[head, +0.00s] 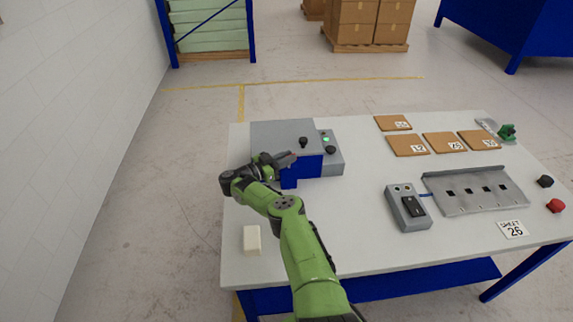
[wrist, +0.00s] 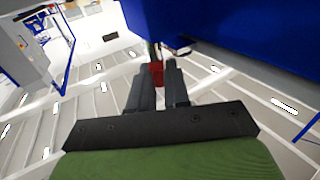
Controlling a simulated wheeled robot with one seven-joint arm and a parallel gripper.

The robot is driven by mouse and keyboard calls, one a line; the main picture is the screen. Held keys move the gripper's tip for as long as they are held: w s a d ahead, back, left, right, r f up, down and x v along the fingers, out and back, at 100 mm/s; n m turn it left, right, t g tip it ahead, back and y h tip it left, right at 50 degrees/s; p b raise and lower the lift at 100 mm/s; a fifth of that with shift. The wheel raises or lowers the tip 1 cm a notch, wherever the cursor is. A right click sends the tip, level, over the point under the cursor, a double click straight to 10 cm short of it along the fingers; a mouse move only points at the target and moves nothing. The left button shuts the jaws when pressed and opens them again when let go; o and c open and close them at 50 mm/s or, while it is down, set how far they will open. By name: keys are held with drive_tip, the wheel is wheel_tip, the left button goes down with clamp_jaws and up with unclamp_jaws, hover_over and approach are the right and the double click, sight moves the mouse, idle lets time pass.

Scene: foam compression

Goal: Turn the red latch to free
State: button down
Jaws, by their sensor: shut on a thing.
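The red latch (wrist: 157,73) shows in the wrist view as a small red piece between my fingertips, beside the blue body of the machine (wrist: 215,35). My gripper (wrist: 156,80) is shut on it. How far the latch is turned cannot be told. In the head view my gripper (head: 287,159) reaches the grey machine (head: 280,133) at its blue front part (head: 308,168). The latch is hidden there behind my gripper and arm. A green light (head: 326,140) glows on the machine's top right, near black knobs.
A white block (head: 252,240) lies on the table at front left. A grey switch box (head: 407,207) and a slotted metal fixture (head: 475,190) stand to the right. Cardboard pads (head: 408,145) lie behind them. The table (head: 345,240) is bare at front middle.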

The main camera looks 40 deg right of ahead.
drive_tip(key=shift+w+d+f+m+g+b, duration=0.15)
drive_tip(key=shift+m+g+b, duration=0.45)
drive_tip(key=shift+b, duration=2.05)
drive_tip(key=shift+w+a+r+m+g+b, duration=0.15)
drive_tip(key=shift+m+g+b, duration=0.45)
drive_tip(key=shift+b, duration=2)
drive_tip(key=g+b, duration=0.1)
drive_tip(key=b, duration=0.3)
drive_tip(key=shift+s+y+b, duration=0.1)
drive_tip(key=shift+y+b, duration=0.25)
drive_tip(key=shift+y, duration=0.05)
drive_tip(key=shift+s+f+g+b, duration=0.15)
drive_tip(key=shift+g+b, duration=0.15)
drive_tip(key=shift+b, duration=0.25)
drive_tip(key=c, duration=1.2)
unclamp_jaws()
